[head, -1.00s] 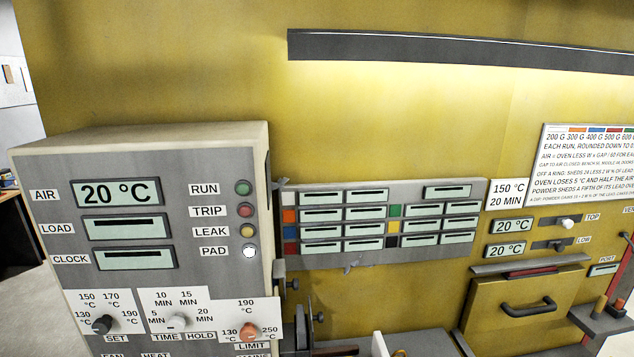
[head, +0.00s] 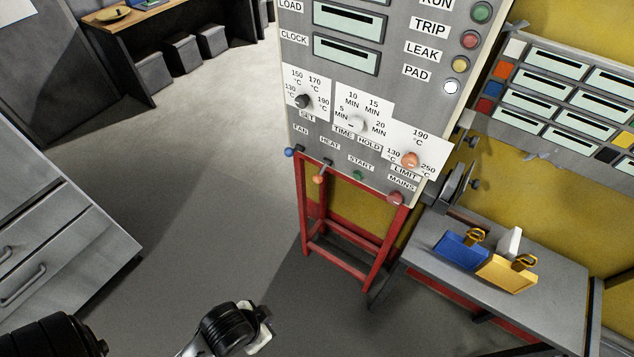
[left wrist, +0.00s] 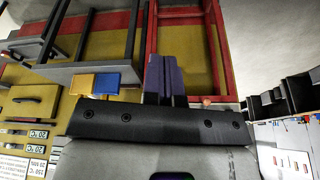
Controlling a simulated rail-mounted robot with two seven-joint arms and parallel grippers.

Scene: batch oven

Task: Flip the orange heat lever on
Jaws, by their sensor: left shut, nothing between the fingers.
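The orange heat lever (head: 319,179) sticks out from the lower edge of the grey control box (head: 345,130) in the head view, under the HEAT label, its orange tip hanging downward. In the left wrist view, which is upside down, a small orange tip (left wrist: 206,101) shows beside my gripper body; it looks like this lever. My left gripper (left wrist: 164,80) has its purple fingers together and empty, in front of the red stand and apart from the orange tip. In the head view only my left arm shows, low in the picture. My right gripper is not in view.
Along the same edge are a blue FAN lever (head: 289,152), a green START button (head: 359,175) and a red MAINS knob (head: 396,198). A red stand (head: 302,215) is below the box. A bench (head: 455,285) holds blue and yellow items. Floor left of the stand is clear.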

